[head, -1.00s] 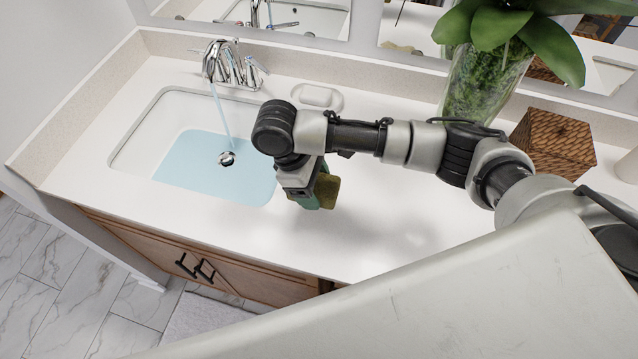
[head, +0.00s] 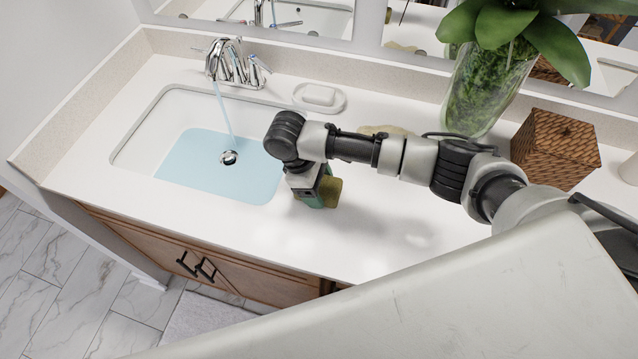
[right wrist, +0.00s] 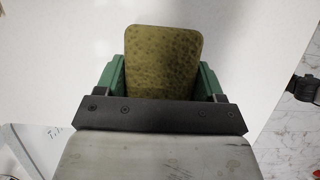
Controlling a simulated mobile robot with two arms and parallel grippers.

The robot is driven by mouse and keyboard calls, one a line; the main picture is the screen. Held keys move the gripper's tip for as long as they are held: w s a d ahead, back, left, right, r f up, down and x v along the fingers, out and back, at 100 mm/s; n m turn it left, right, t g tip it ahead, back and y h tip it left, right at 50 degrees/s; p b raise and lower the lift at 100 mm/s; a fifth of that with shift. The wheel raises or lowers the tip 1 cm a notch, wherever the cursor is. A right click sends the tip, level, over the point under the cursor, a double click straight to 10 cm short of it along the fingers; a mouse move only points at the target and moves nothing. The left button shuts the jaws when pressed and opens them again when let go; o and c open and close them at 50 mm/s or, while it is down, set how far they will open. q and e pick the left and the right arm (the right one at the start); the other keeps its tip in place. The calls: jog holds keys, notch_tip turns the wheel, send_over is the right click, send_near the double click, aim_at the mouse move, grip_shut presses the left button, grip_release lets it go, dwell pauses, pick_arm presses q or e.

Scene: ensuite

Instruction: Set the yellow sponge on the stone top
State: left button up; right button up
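The yellow sponge (head: 332,190), a dull olive-yellow block, is in my right gripper (head: 316,201). In the right wrist view the sponge (right wrist: 163,60) stands out between the two green fingers of the gripper (right wrist: 161,80), which are closed on its sides. The gripper points down, low over the white stone top (head: 385,245), just right of the sink. I cannot tell whether the sponge touches the top. My left gripper is not in view.
A sink (head: 140,130) with water in it and a running faucet (head: 228,62) lies to the left. A soap dish (head: 320,98), a tan object (head: 388,130), a plant vase (head: 485,90) and a woven box (head: 556,148) stand behind my arm. The counter's front is clear.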

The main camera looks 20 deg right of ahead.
jog(key=o, duration=0.4)
jog(key=shift+o, duration=0.2)
jog(key=v, duration=1.2)
jog(key=shift+r, duration=0.2)
jog(key=shift+s+f, duration=0.1)
jog(key=shift+s, duration=0.05)
